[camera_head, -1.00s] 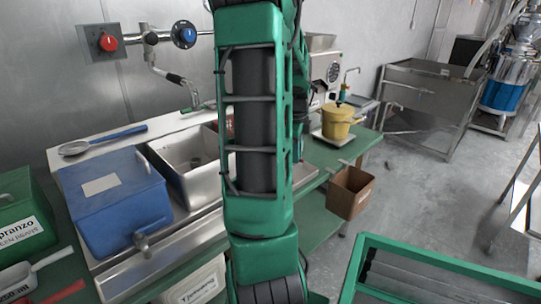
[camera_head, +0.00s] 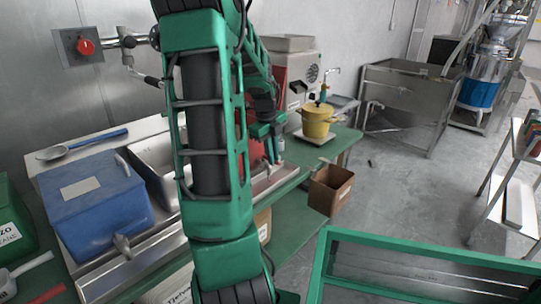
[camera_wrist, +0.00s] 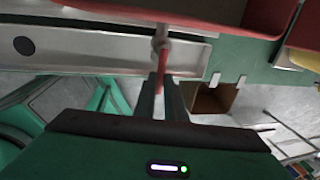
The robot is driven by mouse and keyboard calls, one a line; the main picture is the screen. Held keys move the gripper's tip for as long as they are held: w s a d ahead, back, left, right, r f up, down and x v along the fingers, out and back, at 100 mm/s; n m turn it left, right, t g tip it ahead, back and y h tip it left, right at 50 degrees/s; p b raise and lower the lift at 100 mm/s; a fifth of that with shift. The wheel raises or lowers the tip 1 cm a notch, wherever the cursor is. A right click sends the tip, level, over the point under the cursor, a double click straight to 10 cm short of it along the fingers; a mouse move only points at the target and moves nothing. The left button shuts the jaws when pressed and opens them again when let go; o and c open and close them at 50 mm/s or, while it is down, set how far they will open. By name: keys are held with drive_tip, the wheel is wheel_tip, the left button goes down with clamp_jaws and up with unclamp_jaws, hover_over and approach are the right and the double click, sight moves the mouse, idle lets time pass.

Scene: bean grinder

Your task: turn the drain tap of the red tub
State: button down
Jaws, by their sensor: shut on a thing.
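The red tub (camera_wrist: 200,9) shows along the top of the wrist view. In the head view only a red strip of it (camera_head: 257,152) shows, mostly hidden behind my arm. Its drain tap (camera_wrist: 162,42) has a metal body and a red lever that hangs down toward my gripper. My gripper (camera_wrist: 162,82) is shut on the red lever, with one finger on each side of it. In the head view my arm reaches over the bench to the tub, and the fingertips are hard to make out.
A blue tub (camera_head: 95,205) with its own tap stands left of my arm. A brown box (camera_head: 330,188) hangs at the bench's front edge, and a yellow pot (camera_head: 317,122) stands further back. A green-framed table (camera_head: 430,245) is at the lower right. Floor between is open.

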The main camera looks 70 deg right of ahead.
drive_tip(key=shift+s+r, duration=0.1)
drive_tip(key=shift+s, duration=0.05)
drive_tip(key=c, duration=1.8)
unclamp_jaws()
drive_tip(key=r, duration=0.3)
drive_tip(key=a+r, duration=0.1)
drive_tip(key=r, duration=0.3)
drive_tip(key=w+a+r, duration=0.1)
drive_tip(key=r, duration=0.2)
drive_tip(key=shift+r, duration=0.25)
drive_tip(key=shift+w, duration=0.1)
